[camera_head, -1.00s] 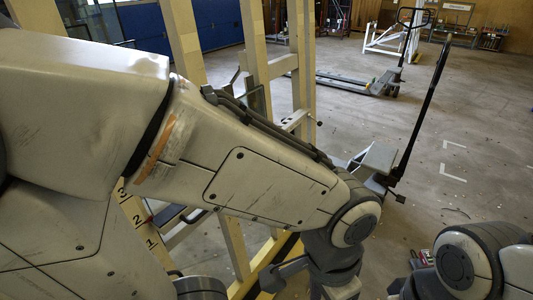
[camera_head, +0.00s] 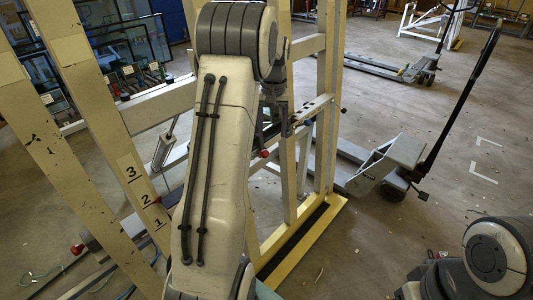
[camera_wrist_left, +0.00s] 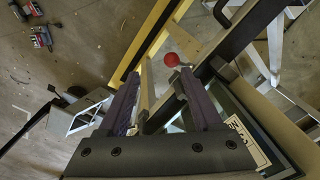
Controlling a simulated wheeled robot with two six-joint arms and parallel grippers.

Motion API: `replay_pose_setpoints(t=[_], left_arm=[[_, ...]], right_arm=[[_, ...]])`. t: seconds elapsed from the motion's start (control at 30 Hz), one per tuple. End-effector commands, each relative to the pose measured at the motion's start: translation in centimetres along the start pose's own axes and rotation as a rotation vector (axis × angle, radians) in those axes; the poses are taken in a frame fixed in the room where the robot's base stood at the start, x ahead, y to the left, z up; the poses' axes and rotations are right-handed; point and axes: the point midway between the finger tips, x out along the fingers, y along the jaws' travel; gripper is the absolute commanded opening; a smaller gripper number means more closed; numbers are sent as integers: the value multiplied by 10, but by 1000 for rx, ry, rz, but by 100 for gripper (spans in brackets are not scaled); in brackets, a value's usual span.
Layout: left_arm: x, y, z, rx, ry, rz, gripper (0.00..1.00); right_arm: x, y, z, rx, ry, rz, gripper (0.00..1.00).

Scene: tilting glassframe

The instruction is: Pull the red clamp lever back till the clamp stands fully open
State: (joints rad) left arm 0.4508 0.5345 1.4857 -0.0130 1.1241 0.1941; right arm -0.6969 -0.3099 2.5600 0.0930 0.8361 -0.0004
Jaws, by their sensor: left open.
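The red ball knob (camera_wrist_left: 171,59) of the clamp lever shows in the left wrist view just beyond my left gripper's fingertips (camera_wrist_left: 161,75). The two dark fingers are open, with a gap between them, and I see no grip on the knob. In the head view a red knob (camera_head: 264,153), likely the same one, shows just right of my left forearm, beside the frame's uprights. The clamp body is mostly hidden there, so its opening angle cannot be told. My left gripper is largely hidden behind its own arm in the head view. My right gripper is out of view.
A cream frame post (camera_head: 308,100) and a yellow-edged base beam (camera_head: 300,240) stand close to the left arm. Numbered uprights (camera_head: 130,180) are at left. A pallet truck (camera_head: 385,165) stands right on open floor. Glass panes (camera_head: 115,45) lean behind.

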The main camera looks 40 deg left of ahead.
Motion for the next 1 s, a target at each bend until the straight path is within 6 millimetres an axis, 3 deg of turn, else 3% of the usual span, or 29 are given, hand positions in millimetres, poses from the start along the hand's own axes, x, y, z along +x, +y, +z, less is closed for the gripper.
replay_pose_setpoints(t=[0.03,0.13,0.7,1.0], left_arm=[[3,-12,-7,-30,-1,-2,66],[9,-22,-13,-53,-3,-4,66],[98,-22,-12,-51,-3,-5,66],[109,-22,-12,-51,0,-4,66]], right_arm=[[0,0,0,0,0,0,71],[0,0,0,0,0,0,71],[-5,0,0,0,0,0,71],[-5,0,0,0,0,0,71]])
